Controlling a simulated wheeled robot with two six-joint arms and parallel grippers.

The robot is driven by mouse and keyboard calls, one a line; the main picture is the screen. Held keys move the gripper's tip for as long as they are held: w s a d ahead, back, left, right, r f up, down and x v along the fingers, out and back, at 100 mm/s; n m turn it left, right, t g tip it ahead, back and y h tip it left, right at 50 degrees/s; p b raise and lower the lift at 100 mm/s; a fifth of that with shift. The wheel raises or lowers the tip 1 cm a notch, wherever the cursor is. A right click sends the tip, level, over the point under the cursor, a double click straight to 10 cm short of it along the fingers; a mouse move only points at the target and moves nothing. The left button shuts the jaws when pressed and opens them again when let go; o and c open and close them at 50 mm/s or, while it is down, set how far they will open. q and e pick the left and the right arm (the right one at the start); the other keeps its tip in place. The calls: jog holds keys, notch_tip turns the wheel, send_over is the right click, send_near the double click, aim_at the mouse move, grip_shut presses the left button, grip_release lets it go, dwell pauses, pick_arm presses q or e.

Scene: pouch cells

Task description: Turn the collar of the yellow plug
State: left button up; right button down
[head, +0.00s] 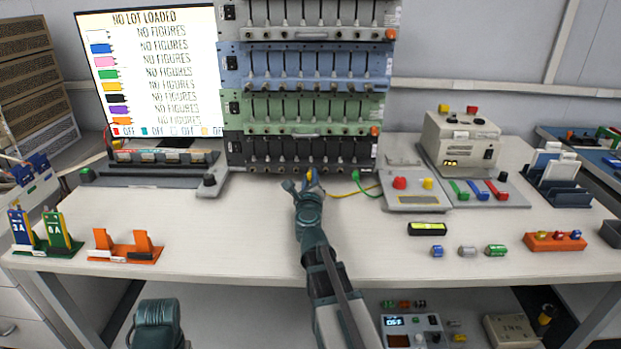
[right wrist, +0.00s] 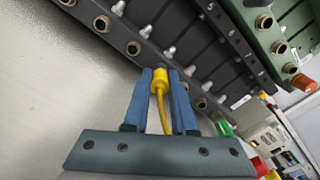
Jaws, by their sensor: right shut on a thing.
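The yellow plug (right wrist: 159,79) is in the right wrist view, with its yellow cable running back between the fingers. It is at the front face of the rack's dark bottom row (right wrist: 185,50), in line with the round sockets. How deep it sits cannot be told. My right gripper (right wrist: 160,73) has its blue fingers shut on the plug, one on each side. In the head view my right gripper (head: 308,181) is at the bottom row and mostly hides the plug (head: 309,174).
A green plug (head: 355,178) with a green cable is just to the right. A control box with a red button (head: 400,183) stands beyond it. A monitor (head: 150,70) stands at left. The white table (head: 230,240) in front is largely clear, with small stands along its edge.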

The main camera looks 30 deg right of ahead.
jog(key=n, duration=0.6)
jog(key=shift+n, duration=0.3)
jog(key=n, duration=0.5)
jog(key=shift+n, duration=0.4)
jog(key=c, duration=0.7)
grip_release()
jog(key=shift+s, duration=0.1)
